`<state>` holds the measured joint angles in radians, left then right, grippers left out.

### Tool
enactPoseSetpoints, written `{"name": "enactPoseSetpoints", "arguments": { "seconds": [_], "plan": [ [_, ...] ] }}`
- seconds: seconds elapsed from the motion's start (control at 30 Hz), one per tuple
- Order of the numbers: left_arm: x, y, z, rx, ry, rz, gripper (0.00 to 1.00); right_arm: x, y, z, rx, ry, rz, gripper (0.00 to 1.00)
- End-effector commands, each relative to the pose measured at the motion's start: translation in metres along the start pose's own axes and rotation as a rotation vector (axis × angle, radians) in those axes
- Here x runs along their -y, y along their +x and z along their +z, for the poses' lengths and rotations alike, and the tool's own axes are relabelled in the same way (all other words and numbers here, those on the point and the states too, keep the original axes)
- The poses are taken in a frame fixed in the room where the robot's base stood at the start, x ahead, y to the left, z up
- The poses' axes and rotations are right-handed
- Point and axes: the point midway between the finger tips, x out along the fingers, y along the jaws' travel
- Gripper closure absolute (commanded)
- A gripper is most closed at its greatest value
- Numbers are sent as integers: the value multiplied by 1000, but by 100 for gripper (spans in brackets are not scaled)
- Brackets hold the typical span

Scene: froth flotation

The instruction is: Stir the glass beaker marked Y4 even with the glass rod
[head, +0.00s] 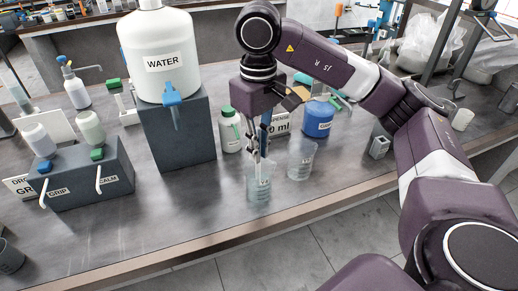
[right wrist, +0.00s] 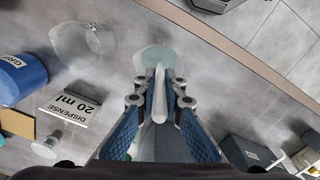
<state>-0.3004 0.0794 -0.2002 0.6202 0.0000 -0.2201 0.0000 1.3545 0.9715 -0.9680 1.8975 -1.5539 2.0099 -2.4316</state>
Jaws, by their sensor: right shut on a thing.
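My right gripper (head: 261,154) points down above a glass beaker (head: 259,190) near the table's front edge. It is shut on the pale glass rod, which shows between the fingers in the right wrist view (right wrist: 158,95). The rod's lower end reaches down toward that beaker (right wrist: 153,56); how deep it sits inside is hard to tell. The beaker stands upright with pale, bluish contents; its mark is too small to read surely. A second clear beaker (head: 301,161) stands just to the right, and at the upper left in the right wrist view (right wrist: 88,40). My left gripper is out of view.
A white bottle with a green cap (head: 229,132), a "DISPENSE 20 ml" sign (right wrist: 70,106) and a blue jar (head: 318,119) stand close behind the beakers. The WATER container (head: 160,35) is on a dark block (head: 178,135) to the left. The table front between is clear.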

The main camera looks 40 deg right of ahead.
Motion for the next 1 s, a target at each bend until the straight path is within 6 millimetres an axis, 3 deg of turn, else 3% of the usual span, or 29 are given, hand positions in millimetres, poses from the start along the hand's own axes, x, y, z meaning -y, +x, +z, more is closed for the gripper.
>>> {"name": "enactPoseSetpoints", "arguments": {
  "seconds": [0.27,1.0],
  "plan": [
    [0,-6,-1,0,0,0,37,0,-6,0,-1,1,0,100],
    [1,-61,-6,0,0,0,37,0,-66,0,-1,1,1,100]
  ]
}}
